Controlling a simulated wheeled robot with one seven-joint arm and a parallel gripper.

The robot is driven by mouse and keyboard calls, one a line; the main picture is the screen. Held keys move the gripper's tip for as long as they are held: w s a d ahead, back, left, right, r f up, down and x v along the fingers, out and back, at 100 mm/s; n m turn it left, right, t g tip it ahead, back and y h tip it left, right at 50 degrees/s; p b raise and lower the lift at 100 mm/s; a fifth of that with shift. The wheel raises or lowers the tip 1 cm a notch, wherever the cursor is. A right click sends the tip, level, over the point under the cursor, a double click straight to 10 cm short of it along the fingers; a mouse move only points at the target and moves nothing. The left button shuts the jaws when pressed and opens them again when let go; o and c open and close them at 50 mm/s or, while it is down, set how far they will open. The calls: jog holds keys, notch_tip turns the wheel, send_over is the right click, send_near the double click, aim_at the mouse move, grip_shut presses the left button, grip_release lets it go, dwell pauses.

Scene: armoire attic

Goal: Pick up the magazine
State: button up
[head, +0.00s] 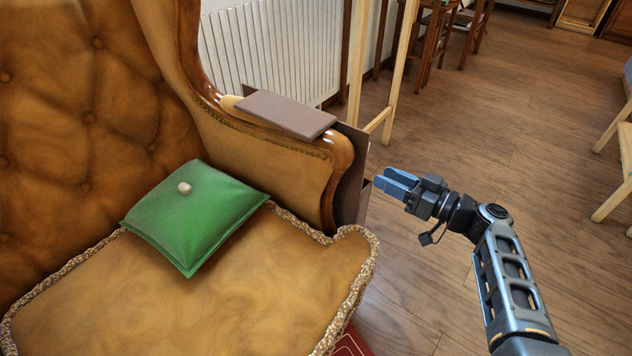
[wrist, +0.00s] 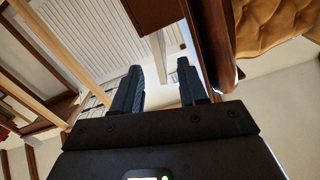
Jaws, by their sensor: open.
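I cannot make out a clear magazine in either view. A flat brown rectangular piece (head: 285,113) lies on top of the armchair's right armrest. A brown upright panel (head: 350,165) hangs on the outer side of that armrest; I cannot tell whether either is the magazine or part of a holder. My gripper (head: 383,177) is open and empty, just right of the panel, with its blue fingers pointing toward it. In the wrist view my gripper (wrist: 159,66) shows a gap between its fingers, and a brown piece (wrist: 157,14) is beyond them.
The tan tufted armchair (head: 290,285) fills the left, with a green cushion (head: 195,215) on its seat. A white radiator (head: 270,50) and a pale wooden frame (head: 360,60) stand behind. A red item (head: 352,344) shows partly at the bottom.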

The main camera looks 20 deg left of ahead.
jog(key=shift+w+r+b+x, duration=0.15)
jog(key=shift+b+x, duration=0.25)
jog(key=shift+x, duration=1)
jog(key=shift+r+b+x, duration=0.25)
jog(key=shift+b+x, duration=0.1)
jog(key=shift+x, duration=1.05)
jog(key=shift+w+r+b+x, duration=0.1)
jog(key=shift+r+b+x, duration=0.25)
jog(key=shift+x, duration=1.05)
jog(key=shift+f, duration=0.1)
grip_shut()
